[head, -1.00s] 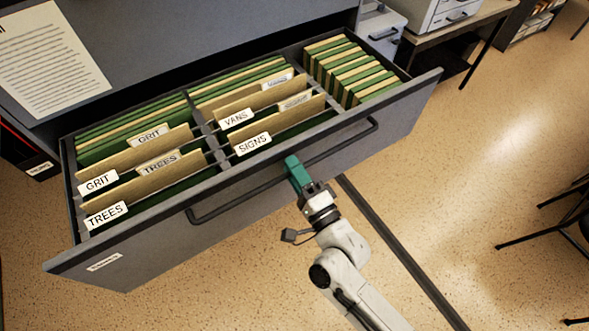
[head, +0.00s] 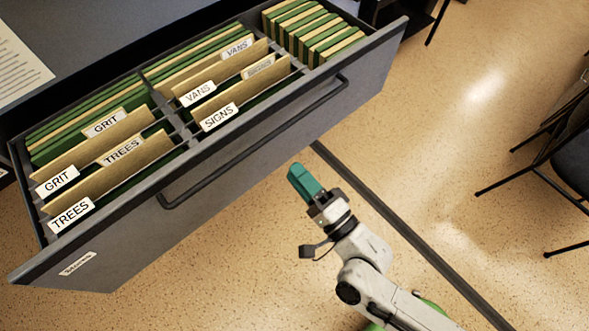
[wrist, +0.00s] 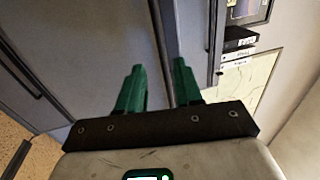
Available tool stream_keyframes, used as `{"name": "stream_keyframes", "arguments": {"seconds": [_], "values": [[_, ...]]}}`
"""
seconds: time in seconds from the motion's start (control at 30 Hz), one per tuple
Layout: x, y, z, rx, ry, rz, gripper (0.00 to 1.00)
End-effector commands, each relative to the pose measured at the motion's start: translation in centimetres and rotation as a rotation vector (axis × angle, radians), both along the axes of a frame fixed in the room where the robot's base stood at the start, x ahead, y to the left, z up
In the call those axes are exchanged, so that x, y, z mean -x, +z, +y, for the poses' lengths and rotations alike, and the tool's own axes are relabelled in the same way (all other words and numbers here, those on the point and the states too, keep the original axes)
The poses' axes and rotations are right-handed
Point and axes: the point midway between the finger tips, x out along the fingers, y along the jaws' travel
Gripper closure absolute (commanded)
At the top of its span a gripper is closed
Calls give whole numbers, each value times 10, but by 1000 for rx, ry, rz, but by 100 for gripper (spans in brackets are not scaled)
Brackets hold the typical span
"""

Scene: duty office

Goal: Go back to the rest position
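My gripper (head: 303,180) has teal fingers and is out in front of the open drawer, clear of its handle. In the wrist view my gripper (wrist: 158,75) is open, with a gap between the two fingers and nothing held. The grey drawer (head: 130,245) is pulled out. Its dark bar handle (head: 260,145) is left of and above my gripper in the head view, with floor showing between them.
The drawer holds upright folders labelled GRIT (head: 57,181), TREES (head: 71,215), VANS (head: 198,94) and SIGNS (head: 219,117). A dark chair (head: 572,165) stands at the right. Speckled floor (head: 450,110) is free between the drawer and the chair.

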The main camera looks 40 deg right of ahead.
Motion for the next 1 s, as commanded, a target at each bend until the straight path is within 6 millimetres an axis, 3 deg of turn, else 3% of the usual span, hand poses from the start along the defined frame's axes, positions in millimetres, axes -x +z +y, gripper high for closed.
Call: {"name": "stream_keyframes", "arguments": {"seconds": [0.57,0.77,1.0], "values": [[-1,-1,1,11,6,9,65],[-16,-16,15,209,95,151,65],[-21,-54,23,603,272,426,65]]}}
